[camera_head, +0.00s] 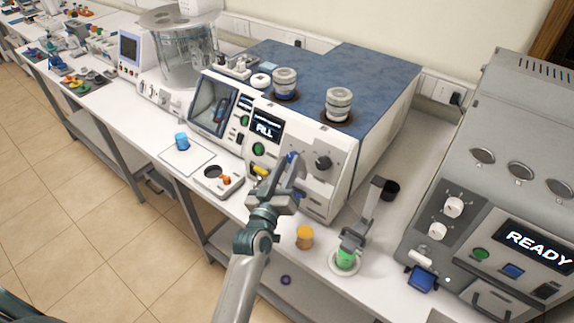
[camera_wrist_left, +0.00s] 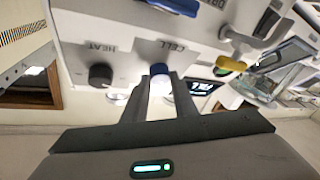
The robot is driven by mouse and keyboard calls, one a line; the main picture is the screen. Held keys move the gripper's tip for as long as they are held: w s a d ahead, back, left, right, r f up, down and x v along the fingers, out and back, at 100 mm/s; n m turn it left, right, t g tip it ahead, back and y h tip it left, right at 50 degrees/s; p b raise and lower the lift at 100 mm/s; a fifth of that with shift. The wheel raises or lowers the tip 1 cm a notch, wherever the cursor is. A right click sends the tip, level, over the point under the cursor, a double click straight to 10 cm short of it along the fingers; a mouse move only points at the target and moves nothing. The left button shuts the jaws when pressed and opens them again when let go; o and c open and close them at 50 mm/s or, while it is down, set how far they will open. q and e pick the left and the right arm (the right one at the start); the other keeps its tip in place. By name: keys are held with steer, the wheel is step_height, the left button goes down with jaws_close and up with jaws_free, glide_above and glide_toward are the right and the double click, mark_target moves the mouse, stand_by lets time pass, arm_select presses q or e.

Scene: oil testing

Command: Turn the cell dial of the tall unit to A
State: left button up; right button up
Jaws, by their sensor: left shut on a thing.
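In the head view the blue dial (camera_head: 292,157) shows partly between the fingers. My left gripper (camera_head: 288,170) is shut on it; in the wrist view its two fingers (camera_wrist_left: 160,88) close around the knob. The dial's pointer and the letter it points to cannot be read. My right gripper is not in view.
A black HEAT knob (camera_wrist_left: 100,75) sits beside the dial, and a yellow handle (camera_wrist_left: 232,65) lies on its other side. The unit's display (camera_head: 267,128) reads FILL.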

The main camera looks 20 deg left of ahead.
arm_select(q)
steer(key=shift+r, duration=0.1)
stand_by(0.3)
steer(key=o, duration=1)
steer(key=shift+o, duration=0.2)
steer(key=shift+s+f+b, duration=0.25)
steer(key=shift+s+b, duration=0.05)
steer(key=shift+s, duration=0.25)
steer(key=s+f+b, duration=0.1)
steer(key=s+b, duration=0.5)
steer(key=s, duration=1)
steer(key=shift+a, duration=0.3)
steer(key=shift+s+f, duration=0.1)
